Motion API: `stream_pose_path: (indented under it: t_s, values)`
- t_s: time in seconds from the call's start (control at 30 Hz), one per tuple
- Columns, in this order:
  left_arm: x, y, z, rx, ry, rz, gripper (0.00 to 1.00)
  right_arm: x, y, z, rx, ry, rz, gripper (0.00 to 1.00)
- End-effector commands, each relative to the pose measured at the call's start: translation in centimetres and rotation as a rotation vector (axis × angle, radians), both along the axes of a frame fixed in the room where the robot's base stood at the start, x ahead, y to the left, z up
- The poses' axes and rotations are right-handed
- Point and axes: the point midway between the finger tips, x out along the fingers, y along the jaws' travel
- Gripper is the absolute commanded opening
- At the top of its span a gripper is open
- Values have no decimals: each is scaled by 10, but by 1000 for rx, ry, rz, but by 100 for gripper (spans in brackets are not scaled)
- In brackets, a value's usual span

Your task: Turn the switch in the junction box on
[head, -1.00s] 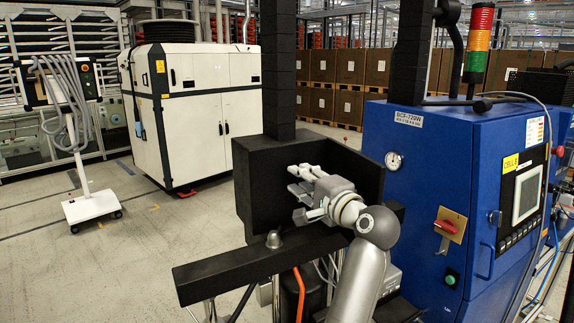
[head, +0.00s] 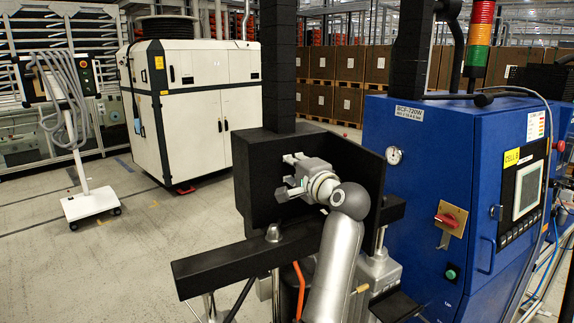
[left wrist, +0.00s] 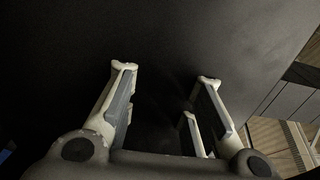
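A red rotary switch (head: 445,220) sits on a yellowish plate on the side of the blue cabinet (head: 405,190). A large black box-like housing (head: 255,205) stands at the middle; I cannot tell which one is the junction box, and no switch shows inside the black one. My left gripper (head: 287,177) is in front of the black housing, left of the red switch and well apart from it. In the left wrist view its fingers (left wrist: 167,75) are spread with nothing between them, facing a plain dark surface. My right gripper is out of view.
A black beam (head: 220,265) and a black post (head: 281,60) stand close to the arm. A green button (head: 450,274) and a screen (head: 527,190) are on the blue cabinet. A white cabinet (head: 195,115) and a wheeled stand (head: 90,203) are behind, with open floor around them.

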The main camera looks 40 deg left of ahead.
Motion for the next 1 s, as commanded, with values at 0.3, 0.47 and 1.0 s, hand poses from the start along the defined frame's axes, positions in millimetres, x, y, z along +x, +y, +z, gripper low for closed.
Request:
stream_pose_path:
  t_s: [0.3, 0.47, 1.0]
  values:
    - [0, 0, 0, 1, 8, 0, 0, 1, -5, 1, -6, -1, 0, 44]
    - [0, -1, 2, 35, 133, -2, 0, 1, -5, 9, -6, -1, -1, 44]
    - [0, 0, -1, 97, 339, 0, 0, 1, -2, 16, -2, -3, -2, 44]
